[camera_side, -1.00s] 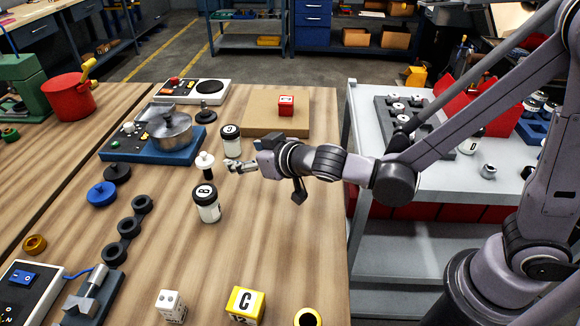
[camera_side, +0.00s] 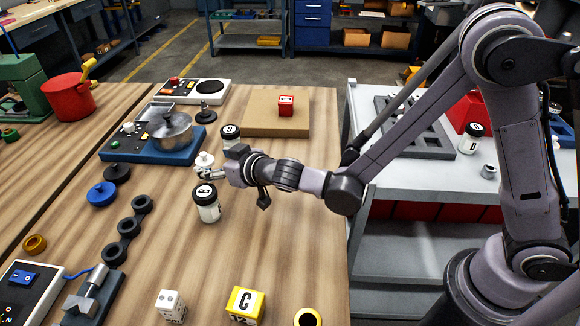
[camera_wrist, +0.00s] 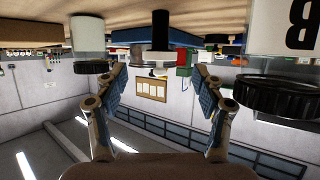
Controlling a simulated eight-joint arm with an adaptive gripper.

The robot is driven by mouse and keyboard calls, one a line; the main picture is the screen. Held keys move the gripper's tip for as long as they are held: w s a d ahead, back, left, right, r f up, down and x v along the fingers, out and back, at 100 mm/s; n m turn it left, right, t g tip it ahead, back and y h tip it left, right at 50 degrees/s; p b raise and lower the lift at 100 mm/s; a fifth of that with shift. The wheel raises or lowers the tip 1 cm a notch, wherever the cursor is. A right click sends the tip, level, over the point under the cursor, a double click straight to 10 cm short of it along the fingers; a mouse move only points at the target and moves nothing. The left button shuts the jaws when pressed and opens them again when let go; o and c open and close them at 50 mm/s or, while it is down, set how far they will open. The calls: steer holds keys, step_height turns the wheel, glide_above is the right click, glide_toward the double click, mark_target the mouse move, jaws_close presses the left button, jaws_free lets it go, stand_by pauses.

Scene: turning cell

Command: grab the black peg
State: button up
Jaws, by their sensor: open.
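A peg with a black body and a white knobbed top (camera_side: 204,160) stands on the wooden table; its lower part is mostly hidden by my gripper in the side view. In the upside-down wrist view, its black body (camera_wrist: 161,35) shows centred between the fingers, seemingly just beyond the tips. My gripper (camera_side: 205,174) is open, level and low over the table, close at the peg's right. Its spread fingers show in the wrist view (camera_wrist: 160,80), with nothing visibly between the pads. I cannot tell whether they touch the peg.
A white jar marked B (camera_side: 207,207) stands close in front of my gripper. Another jar (camera_side: 231,132) stands just behind it. A blue plate with a metal pot (camera_side: 171,130) lies back left. A black knobbed piece (camera_side: 206,112) stands farther back.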

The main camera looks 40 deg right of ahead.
mark_target(206, 160)
steer(key=shift+x, duration=2.8)
steer(key=c, duration=1.4)
